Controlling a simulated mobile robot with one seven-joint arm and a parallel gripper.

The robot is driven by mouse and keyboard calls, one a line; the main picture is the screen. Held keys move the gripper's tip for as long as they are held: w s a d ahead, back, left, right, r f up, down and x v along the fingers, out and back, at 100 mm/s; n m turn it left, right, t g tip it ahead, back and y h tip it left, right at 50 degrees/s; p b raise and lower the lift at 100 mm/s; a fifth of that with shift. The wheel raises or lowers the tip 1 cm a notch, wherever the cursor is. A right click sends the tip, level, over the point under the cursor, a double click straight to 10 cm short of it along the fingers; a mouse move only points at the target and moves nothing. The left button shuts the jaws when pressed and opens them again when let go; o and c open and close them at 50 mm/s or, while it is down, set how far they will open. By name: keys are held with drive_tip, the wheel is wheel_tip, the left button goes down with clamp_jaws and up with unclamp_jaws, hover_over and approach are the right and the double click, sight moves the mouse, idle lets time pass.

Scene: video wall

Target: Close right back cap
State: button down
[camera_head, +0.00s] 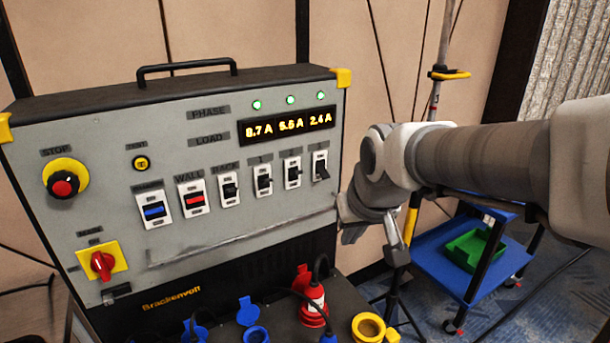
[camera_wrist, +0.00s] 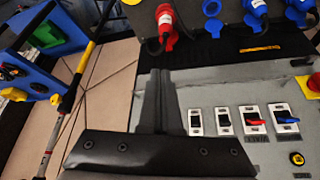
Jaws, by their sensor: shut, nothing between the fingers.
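My gripper (camera_head: 352,222) is shut and empty beside the right edge of the grey power cabinet (camera_head: 110,215), below its row of switches. In the wrist view its black fingers (camera_wrist: 158,85) are together in front of the cabinet face. Low on the cabinet, a blue socket (camera_head: 256,335) has its blue cap (camera_head: 248,311) standing open behind it. A red plug (camera_head: 312,305) sits to the right of it, and a yellow socket (camera_head: 368,327) is further right. The wrist view, turned over, shows the open blue cap (camera_wrist: 212,8) too. I cannot tell which is the right back cap.
A blue cart (camera_head: 450,250) with a green bin (camera_head: 474,247) stands at the right. A tripod pole (camera_head: 412,215) stands between cart and cabinet. Switches (camera_head: 263,180), a red stop button (camera_head: 64,186) and a red rotary switch (camera_head: 102,264) project from the cabinet face.

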drive_tip(key=w+a+f+n+y+b, duration=0.1)
drive_tip(key=w+a+f+n+b, duration=0.15)
drive_tip(key=w+a+f, duration=0.75)
drive_tip(key=n+b, duration=0.1)
drive_tip(key=b, duration=0.3)
hover_over(247, 311)
drive_tip(key=w, duration=0.2)
drive_tip(key=shift+g+y, duration=0.3)
drive_tip(key=shift+y, duration=0.1)
drive_tip(key=f, duration=1.2)
drive_tip(key=shift+s+d+f, duration=0.25)
drive_tip(key=shift+d+f, duration=0.05)
drive_tip(key=b+x, duration=0.1)
drive_tip(key=x, duration=0.8)
drive_tip(key=shift+f, duration=0.25)
drive_tip(key=shift+a+f+b, duration=0.1)
drive_tip(key=shift+f+b, duration=0.15)
drive_tip(key=shift+b, duration=0.05)
drive_tip(key=shift+s+d+r, duration=0.2)
drive_tip(key=shift+s+d, duration=0.35)
drive_tip(key=shift+s, duration=0.2)
drive_tip(key=shift+s+d+r, duration=0.2)
drive_tip(key=shift+s+d, duration=0.3)
drive_tip(key=shift+s, duration=0.2)
